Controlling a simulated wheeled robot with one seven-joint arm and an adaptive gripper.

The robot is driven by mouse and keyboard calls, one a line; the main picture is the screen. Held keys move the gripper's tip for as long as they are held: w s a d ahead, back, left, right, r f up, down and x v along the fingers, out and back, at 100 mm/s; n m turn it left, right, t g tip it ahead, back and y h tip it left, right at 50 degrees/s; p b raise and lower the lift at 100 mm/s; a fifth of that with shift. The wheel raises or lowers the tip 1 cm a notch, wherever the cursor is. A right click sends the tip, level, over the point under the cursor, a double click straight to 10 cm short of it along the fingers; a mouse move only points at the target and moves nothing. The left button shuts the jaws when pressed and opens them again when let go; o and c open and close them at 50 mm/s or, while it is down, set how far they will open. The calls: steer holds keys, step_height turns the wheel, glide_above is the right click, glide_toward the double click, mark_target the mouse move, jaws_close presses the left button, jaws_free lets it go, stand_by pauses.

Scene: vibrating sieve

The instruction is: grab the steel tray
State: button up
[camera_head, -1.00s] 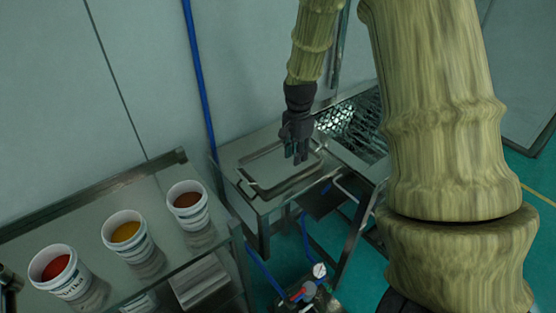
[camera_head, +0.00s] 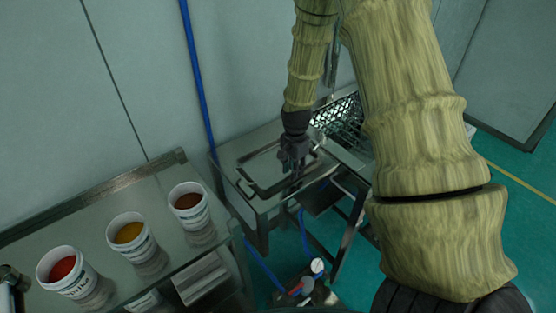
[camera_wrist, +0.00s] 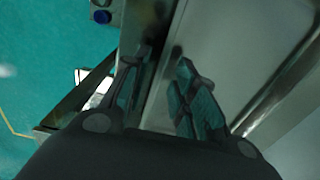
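The steel tray (camera_head: 264,170) is a shallow rectangular pan with raised rims and a handle at its left end, lying on a steel table in the head view. My gripper (camera_head: 291,170) points down at the tray's right part, near its front edge, and hides some of it. In the wrist view my gripper (camera_wrist: 160,72) has its two dark, teal-padded fingers apart, with a dark edge running between them. A broad steel surface, apparently the tray (camera_wrist: 232,50), lies to the right of that edge. I cannot tell whether the fingers touch it.
A steel side table (camera_head: 160,205) at the left holds white buckets of red (camera_head: 70,276), yellow (camera_head: 135,243) and brown (camera_head: 190,206) material. A metal mesh (camera_head: 340,116) lies behind my gripper. Blue hoses and a gauge (camera_head: 317,266) are below the table.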

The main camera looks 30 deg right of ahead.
steer(key=shift+f, duration=0.3)
jaws_close()
steer(key=shift+r, duration=0.2)
